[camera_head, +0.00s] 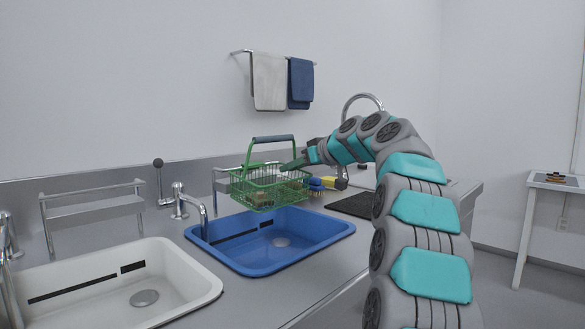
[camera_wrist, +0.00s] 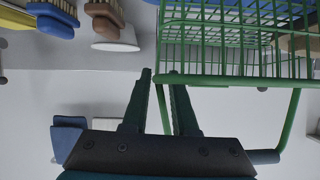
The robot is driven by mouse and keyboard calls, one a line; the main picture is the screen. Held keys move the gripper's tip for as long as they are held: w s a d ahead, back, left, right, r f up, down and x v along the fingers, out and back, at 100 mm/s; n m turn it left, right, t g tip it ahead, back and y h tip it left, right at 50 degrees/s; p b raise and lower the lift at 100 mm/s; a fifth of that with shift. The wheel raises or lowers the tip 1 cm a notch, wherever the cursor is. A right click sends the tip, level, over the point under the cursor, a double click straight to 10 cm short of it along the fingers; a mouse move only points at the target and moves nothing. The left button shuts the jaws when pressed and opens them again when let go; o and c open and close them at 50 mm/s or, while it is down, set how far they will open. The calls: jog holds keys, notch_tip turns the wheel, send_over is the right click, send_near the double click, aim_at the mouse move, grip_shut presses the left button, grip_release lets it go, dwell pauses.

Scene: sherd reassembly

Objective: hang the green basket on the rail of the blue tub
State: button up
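The green basket (camera_head: 265,192) is a wire basket with its dark-gripped handle (camera_head: 273,139) standing up. It is above the back part of the blue tub (camera_head: 225,256), in front of the metal rail (camera_head: 217,178) there. I cannot tell whether it hangs on the rail. My gripper (camera_head: 291,164) is beside the right side of the handle, below its dark grip. In the wrist view the basket (camera_wrist: 230,40) is at the top right. My two fingers (camera_wrist: 160,80) are apart, and a thin green handle wire shows in the gap between them; contact is not visible.
A white tub (camera_head: 195,290) with its own rack (camera_head: 95,210) is at the left. A tap (camera_head: 190,200) stands between the tubs. Several brushes (camera_wrist: 55,15) lie right of the basket. Towels (camera_head: 270,82) hang on the wall behind.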

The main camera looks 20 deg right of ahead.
jog(key=shift+o, duration=1.2)
jog(key=v, duration=0.7)
jog(key=shift+s+d+b, duration=0.1)
jog(key=shift+s+b, duration=0.2)
jog(key=shift+b, duration=0.1)
jog(key=shift+s+r, duration=0.1)
